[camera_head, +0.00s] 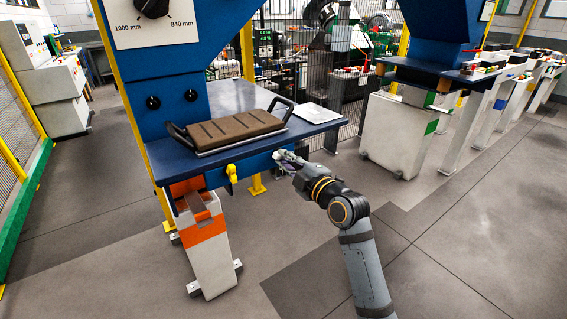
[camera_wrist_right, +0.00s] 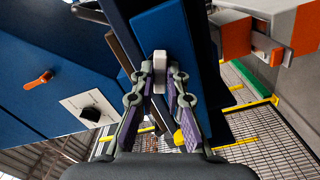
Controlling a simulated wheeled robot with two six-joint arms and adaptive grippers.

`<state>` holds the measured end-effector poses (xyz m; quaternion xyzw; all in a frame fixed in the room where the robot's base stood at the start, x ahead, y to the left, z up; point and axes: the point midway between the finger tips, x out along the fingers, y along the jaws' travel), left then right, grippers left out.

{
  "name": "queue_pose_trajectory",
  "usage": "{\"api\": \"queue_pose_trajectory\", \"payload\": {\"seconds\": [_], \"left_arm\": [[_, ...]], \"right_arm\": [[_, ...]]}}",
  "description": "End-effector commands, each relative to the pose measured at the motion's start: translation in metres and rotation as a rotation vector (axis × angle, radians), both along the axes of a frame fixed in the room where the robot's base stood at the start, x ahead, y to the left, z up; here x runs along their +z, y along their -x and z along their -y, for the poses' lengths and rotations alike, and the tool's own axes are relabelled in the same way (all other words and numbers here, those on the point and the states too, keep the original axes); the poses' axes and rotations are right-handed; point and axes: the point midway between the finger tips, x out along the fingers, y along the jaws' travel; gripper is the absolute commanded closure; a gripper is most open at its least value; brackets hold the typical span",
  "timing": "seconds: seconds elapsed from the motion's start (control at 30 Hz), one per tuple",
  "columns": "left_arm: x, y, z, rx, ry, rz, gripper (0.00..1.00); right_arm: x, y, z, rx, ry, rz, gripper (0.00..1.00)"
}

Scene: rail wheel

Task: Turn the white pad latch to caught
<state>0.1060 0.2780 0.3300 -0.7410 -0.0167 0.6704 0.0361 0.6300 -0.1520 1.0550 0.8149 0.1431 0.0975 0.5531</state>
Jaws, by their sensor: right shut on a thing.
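The white pad latch (camera_wrist_right: 160,60) shows in the right wrist view as a small white piece against a blue face. My right gripper (camera_wrist_right: 160,74) is shut on it, with a fingertip at each side. In the head view my right gripper (camera_head: 281,157) is at the front edge of the blue table (camera_head: 318,127), and the latch is mostly hidden by the fingers. A brown ribbed pad (camera_head: 228,127) with dark handles lies on the table, left of the gripper. My left gripper is not in view.
A yellow handle (camera_head: 231,173) sticks out from the table's front, left of my right gripper. An orange and white post (camera_head: 208,240) stands below. A dial plate (camera_head: 154,18) is on the blue machine above. The floor on the right is clear.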

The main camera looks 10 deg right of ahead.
Motion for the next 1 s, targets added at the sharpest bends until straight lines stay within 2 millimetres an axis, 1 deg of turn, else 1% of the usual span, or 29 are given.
{"api": "queue_pose_trajectory", "payload": {"seconds": [0.37, 1.0], "left_arm": [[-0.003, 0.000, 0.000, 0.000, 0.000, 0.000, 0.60], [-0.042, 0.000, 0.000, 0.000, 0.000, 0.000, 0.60]], "right_arm": [[-0.001, 0.000, 0.000, 0.000, 0.017, 0.005, 1.00], [-0.002, 0.000, 0.000, -0.001, 0.340, 0.124, 1.00]]}}
